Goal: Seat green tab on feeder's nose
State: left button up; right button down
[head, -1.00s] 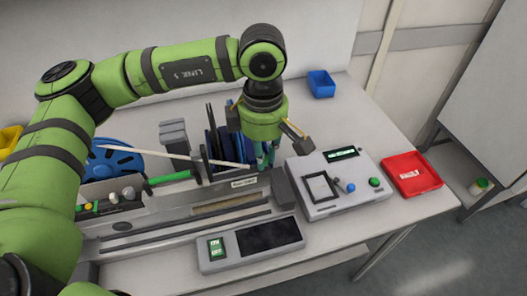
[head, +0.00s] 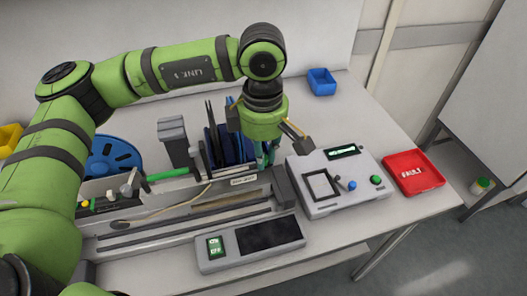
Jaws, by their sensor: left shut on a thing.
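The long grey feeder (head: 187,227) lies across the trolley, with a white label (head: 243,181) near its right end. A green bar (head: 168,174) lies along its back edge. My left gripper (head: 266,158) points down just behind the feeder's right end. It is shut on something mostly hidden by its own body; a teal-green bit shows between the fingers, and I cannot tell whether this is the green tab. A thin pale strand (head: 190,207) runs along the feeder from its left part towards the right. My right gripper is not in view.
A grey box with a screen and buttons (head: 335,200) stands right of the gripper, a red fault tray (head: 413,174) beyond it. Dark upright panels (head: 213,145) and a blue reel (head: 112,158) stand behind the feeder. A flat panel (head: 250,258) lies in front.

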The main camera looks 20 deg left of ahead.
pick_arm(q)
jog(key=o, duration=0.9)
jog(key=shift+c, duration=0.2)
